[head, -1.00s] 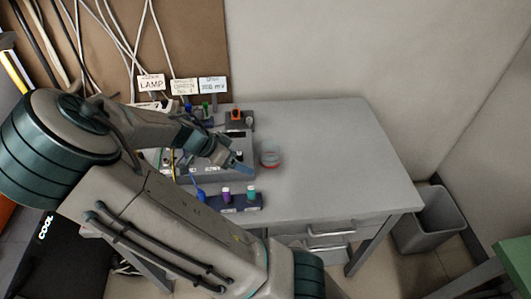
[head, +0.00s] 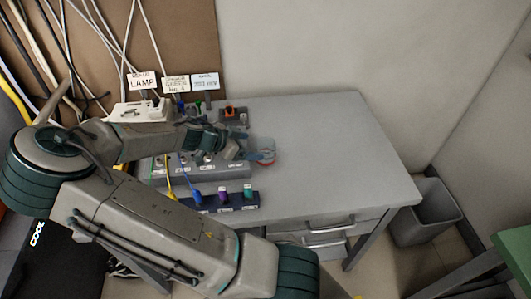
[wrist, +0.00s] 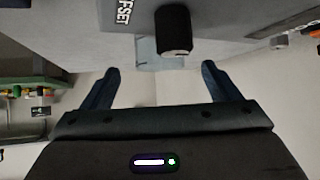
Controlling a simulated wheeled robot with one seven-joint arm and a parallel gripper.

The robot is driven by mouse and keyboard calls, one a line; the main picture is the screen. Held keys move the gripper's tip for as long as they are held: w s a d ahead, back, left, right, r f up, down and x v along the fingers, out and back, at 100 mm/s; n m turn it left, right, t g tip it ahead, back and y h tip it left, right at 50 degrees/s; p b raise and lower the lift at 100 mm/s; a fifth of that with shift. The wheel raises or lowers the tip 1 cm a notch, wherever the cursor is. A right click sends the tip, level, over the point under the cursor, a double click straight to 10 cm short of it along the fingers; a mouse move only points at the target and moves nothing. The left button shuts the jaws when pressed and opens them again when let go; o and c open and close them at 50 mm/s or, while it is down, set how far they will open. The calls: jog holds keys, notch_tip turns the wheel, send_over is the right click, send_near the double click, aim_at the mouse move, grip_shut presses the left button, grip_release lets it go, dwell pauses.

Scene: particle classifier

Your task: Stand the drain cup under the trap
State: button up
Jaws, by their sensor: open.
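In the wrist view my gripper (wrist: 160,82) is open, with nothing seen held between the fingers. A pale clear shape (wrist: 147,56), likely the cup, shows beyond and partly behind a black knob. I cannot make out the trap.
The grey instrument box (head: 222,171) carries knobs and plugged cables. A dark rack (head: 238,203) with purple and teal pieces stands in front. An orange-and-dark device (head: 232,114) is behind. Label cards (head: 174,84) stand at the back. The table's right side (head: 345,160) is clear.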

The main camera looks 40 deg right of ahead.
aim_at(260, 145)
jog(key=shift+p+x, duration=0.4)
jog(key=shift+x, duration=2.2)
jog(key=shift+s+d+r, duration=0.1)
jog(key=shift+r, duration=0.05)
jog(key=c, duration=1.2)
jog(key=shift+o, duration=0.2)
jog(key=shift+r, duration=0.45)
jog(key=s+d+r, duration=0.2)
jog(key=s+r, duration=0.8)
jog(key=s, duration=0.1)
jog(key=shift+d+b, duration=0.3)
jog(key=shift+d, duration=0.1)
